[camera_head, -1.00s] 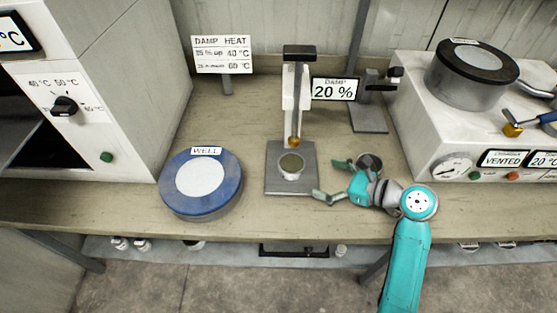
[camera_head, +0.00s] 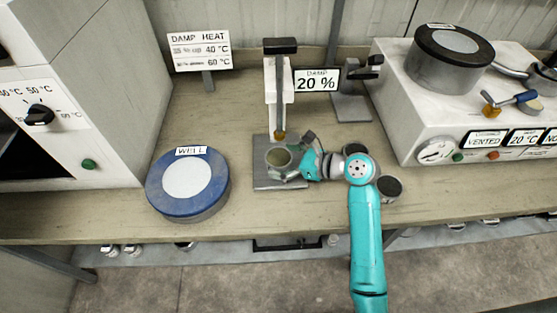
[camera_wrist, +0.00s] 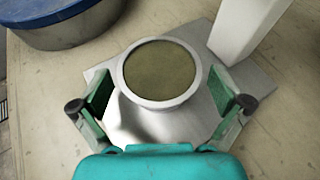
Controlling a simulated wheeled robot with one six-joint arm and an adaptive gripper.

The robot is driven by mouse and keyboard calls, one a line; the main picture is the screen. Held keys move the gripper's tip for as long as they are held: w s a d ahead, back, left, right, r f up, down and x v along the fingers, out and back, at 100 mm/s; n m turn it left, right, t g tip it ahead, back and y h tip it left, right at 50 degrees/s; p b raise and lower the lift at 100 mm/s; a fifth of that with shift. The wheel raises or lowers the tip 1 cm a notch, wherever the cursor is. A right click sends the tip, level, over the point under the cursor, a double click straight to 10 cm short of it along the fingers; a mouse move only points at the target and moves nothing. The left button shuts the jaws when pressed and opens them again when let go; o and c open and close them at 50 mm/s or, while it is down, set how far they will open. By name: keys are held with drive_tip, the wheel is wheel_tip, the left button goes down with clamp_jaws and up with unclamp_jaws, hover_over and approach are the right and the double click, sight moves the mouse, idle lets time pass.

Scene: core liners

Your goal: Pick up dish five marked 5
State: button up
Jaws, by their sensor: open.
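A small round silver dish (camera_head: 279,157) with a dull olive-brown fill sits on the grey base plate (camera_head: 262,183) of the press-like stand. It also shows in the wrist view (camera_wrist: 160,72), upright between my fingers. No number can be read on it. My gripper (camera_head: 292,158) is open, with one green-padded finger on either side of the dish. In the wrist view my gripper (camera_wrist: 164,97) shows a gap between each pad and the rim. A similar dark-topped dish (camera_head: 388,188) stands to the right of my arm, and another (camera_head: 355,149) is partly hidden behind it.
The stand's upright and plunger (camera_head: 280,95) rise just behind the dish. A blue-rimmed WELL pot (camera_head: 187,183) is at left. The white chamber (camera_head: 410,120) with controls is at right, and a small clamp stand (camera_head: 352,100) stands behind. Bench is clear between pot and plate.

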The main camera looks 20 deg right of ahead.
drive_tip(key=shift+w+a+f, duration=0.25)
drive_tip(key=shift+w+a, duration=0.15)
drive_tip(key=c, duration=1.4)
drive_tip(key=shift+o, duration=0.2)
drive_tip(key=shift+r, duration=0.15)
